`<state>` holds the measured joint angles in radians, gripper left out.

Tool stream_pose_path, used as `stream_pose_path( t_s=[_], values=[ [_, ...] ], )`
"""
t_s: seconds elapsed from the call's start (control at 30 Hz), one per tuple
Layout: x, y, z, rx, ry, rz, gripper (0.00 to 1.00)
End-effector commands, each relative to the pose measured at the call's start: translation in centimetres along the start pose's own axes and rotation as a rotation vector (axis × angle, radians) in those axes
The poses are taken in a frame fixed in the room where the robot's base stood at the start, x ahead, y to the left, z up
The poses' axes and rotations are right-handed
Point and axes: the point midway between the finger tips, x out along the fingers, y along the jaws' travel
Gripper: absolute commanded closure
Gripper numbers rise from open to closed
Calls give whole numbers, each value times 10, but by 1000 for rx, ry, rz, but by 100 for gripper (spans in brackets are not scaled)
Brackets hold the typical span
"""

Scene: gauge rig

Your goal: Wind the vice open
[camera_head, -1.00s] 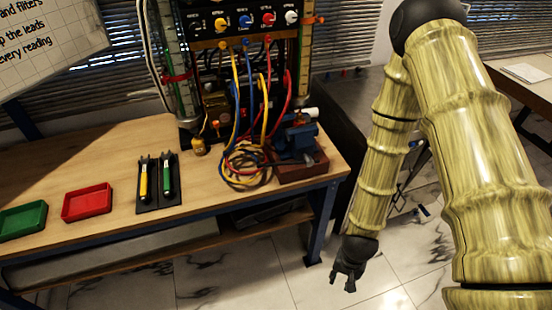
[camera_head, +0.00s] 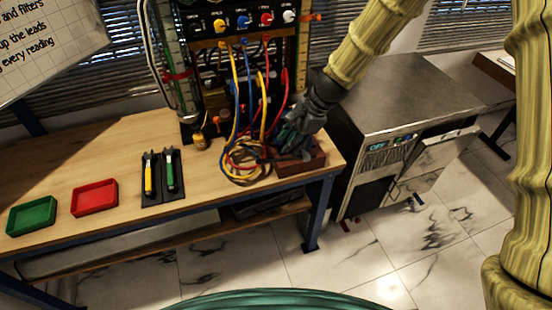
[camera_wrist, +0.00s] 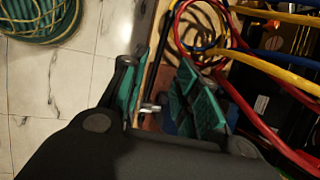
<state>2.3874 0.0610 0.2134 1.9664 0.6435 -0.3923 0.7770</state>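The vice stands on a reddish-brown block (camera_head: 302,163) at the right end of the bench; my gripper covers nearly all of the vice in the head view. In the wrist view a small bit of its blue body (camera_wrist: 170,120) and a short silver metal piece (camera_wrist: 150,108), perhaps its handle, show between my fingers. My gripper (camera_head: 290,140) is at the vice, coming down from the upper right. Its two green-padded fingers are apart in the wrist view (camera_wrist: 158,75). I cannot tell whether either finger touches the vice.
Coiled red, blue and yellow leads (camera_head: 243,165) lie just left of the vice and rise to the panel (camera_head: 240,60). A red tray (camera_head: 95,198), a green tray (camera_head: 32,215) and two tools (camera_head: 160,174) lie further left. A metal cabinet (camera_head: 400,100) stands right of the bench.

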Motion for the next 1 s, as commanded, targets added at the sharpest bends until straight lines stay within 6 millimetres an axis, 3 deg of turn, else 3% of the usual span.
stream_pose_path(
  t_s=[0.7,1.0],
  values=[
    [76,2,0,-1,1,3,69],
    [98,1,-1,-2,2,2,69]
  ],
)
